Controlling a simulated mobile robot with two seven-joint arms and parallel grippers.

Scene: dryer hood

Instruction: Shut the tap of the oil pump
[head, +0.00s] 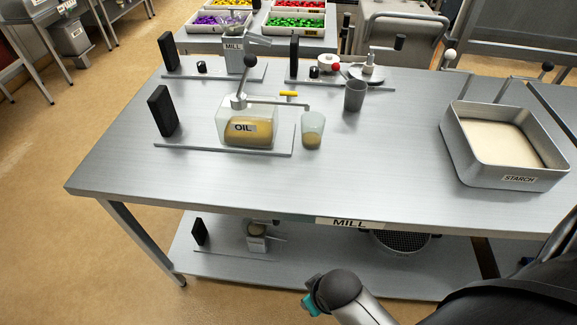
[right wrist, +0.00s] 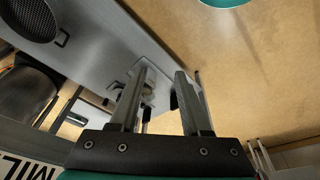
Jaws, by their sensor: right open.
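The oil pump (head: 246,128), a clear tank labelled OIL with amber oil in it, stands on a metal base plate on the table. A lever with a black ball knob (head: 249,62) rises from its top. The yellow tap handle (head: 288,94) sits above the spout pipe, roughly in line with it. A translucent cup (head: 312,128) with some amber oil at its bottom stands near the spout's end. I cannot see any stream. My right gripper (right wrist: 163,72) is open and empty, low in front of the table, away from the pump. My left gripper is not in view.
A black block (head: 162,111) stands left of the pump. A grey cup (head: 355,95) stands behind right. A STARCH tray (head: 502,142) is at the right. The MILL unit (head: 234,55) is behind. The table (head: 390,170) is bare in front; below is a lower shelf (head: 215,240).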

